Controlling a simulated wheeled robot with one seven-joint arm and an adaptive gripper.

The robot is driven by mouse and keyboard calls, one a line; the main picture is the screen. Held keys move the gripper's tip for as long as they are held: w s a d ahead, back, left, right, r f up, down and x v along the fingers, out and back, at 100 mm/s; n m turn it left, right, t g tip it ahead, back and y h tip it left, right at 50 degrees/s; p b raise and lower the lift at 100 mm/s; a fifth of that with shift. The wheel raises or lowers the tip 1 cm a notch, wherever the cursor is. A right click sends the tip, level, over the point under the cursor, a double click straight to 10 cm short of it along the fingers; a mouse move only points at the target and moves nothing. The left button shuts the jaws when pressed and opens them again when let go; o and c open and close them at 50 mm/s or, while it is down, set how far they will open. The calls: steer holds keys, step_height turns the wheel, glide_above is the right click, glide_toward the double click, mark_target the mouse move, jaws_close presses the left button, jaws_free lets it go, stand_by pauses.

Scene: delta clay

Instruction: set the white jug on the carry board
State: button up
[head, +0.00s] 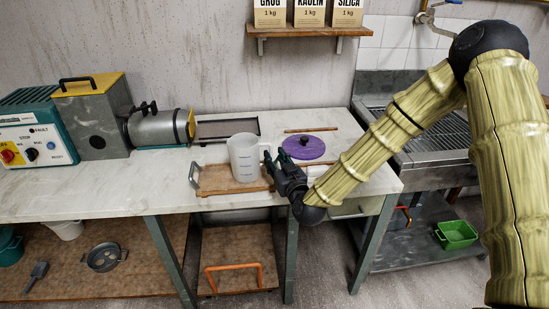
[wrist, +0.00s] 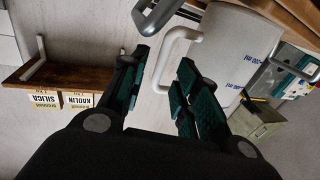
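The white jug (head: 245,158) is upright on the wooden carry board (head: 212,180), with no clear gap beneath it in the head view. In the wrist view the jug (wrist: 232,40) is large and tilted by the camera, and its white handle (wrist: 190,36) reaches toward my fingertips. My gripper (head: 272,168) is at the jug's right side, over the board's right end. In the wrist view my gripper (wrist: 160,78) has its two dark green fingers apart, with the handle's lower end at the gap and neither finger clearly pressing it.
A purple round bat (head: 304,148) lies right of the jug, near a wooden stick (head: 311,130). A dark tray (head: 228,130) lies behind the board. A pugmill-like machine (head: 158,129) stands left. A shelf (head: 308,31) with boxes hangs above. Bare tabletop (head: 120,190) lies left.

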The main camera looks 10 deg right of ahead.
steer(key=b+v, duration=0.1)
steer(key=v, duration=0.9)
steer(key=s+d+f+g+h, duration=0.1)
steer(key=s+f+g, duration=0.3)
steer(key=f, duration=0.5)
steer(key=s+f+g, duration=0.2)
steer(key=s+f, duration=0.4)
steer(key=f, duration=0.2)
steer(key=s+d+f+g+h, duration=0.1)
steer(key=s+f+g, duration=0.2)
steer(key=s+f, duration=0.45)
steer(key=s+d+f+m+g+h, duration=0.1)
steer(key=s+d+f+g, duration=0.1)
steer(key=s, duration=0.5)
steer(key=s+d+f+m+g+h, duration=0.1)
steer(key=s+d+f+g, duration=0.2)
steer(key=s+f, duration=0.4)
steer(key=s+d+f+m+g, duration=0.1)
steer(key=s+d+f+g, duration=0.2)
steer(key=s, duration=0.6)
steer(key=shift+d+f+g+h, duration=0.3)
steer(key=shift+f+h, duration=0.1)
steer(key=shift+f, duration=0.3)
steer(key=shift+s, duration=0.1)
steer(key=shift+c, duration=0.4)
